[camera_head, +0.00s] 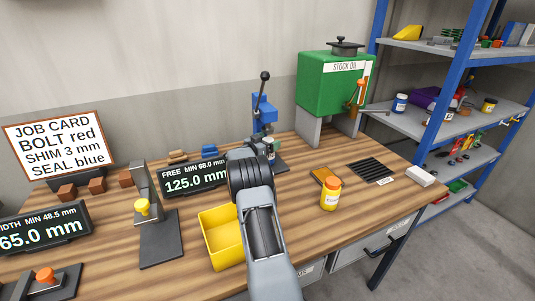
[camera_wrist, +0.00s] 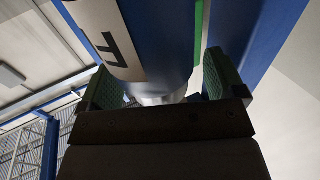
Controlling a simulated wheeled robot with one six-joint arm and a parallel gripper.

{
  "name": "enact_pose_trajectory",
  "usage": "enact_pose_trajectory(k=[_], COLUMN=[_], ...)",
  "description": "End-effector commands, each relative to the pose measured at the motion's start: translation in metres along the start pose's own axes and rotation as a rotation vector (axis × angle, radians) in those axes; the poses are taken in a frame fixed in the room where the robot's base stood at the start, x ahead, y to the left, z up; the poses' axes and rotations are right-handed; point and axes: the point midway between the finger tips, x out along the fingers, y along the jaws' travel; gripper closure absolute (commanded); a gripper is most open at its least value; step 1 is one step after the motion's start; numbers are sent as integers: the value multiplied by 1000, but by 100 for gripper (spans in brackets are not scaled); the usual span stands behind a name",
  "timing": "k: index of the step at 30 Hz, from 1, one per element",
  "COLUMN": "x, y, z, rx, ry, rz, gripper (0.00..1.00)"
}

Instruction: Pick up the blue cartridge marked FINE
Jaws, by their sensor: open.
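In the wrist view a large rounded blue body (camera_wrist: 160,35) with a white label and a green stripe fills the top middle. Dark marks on the label are cut off, so I cannot read FINE. My gripper (camera_wrist: 162,84) is open, its green-padded fingers on either side of the lower end of this body. I cannot tell whether the pads touch it. In the head view my arm reaches over the bench towards the blue lever device (camera_head: 263,108); my fingers are mostly hidden behind my wrist. No blue cartridge marked FINE can be made out there.
A yellow bin (camera_head: 220,240) sits left of my forearm. A yellow jar with an orange cap (camera_head: 330,194) stands to the right. A green STOCK OIL tank (camera_head: 331,88) stands behind. Stands and display boxes crowd the left. Blue-posted shelves (camera_head: 440,125) stand at right.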

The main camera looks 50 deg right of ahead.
Motion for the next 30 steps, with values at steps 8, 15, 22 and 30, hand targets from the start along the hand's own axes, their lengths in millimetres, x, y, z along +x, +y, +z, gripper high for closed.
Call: enact_pose_trajectory(k=[8,15,22,30], x=[0,0,0,0], y=[0,0,0,0], z=[0,0,0,-1], rx=[0,0,0,1], ry=[0,0,0,1], rz=[0,0,0,0], gripper=[24,47,69,87])
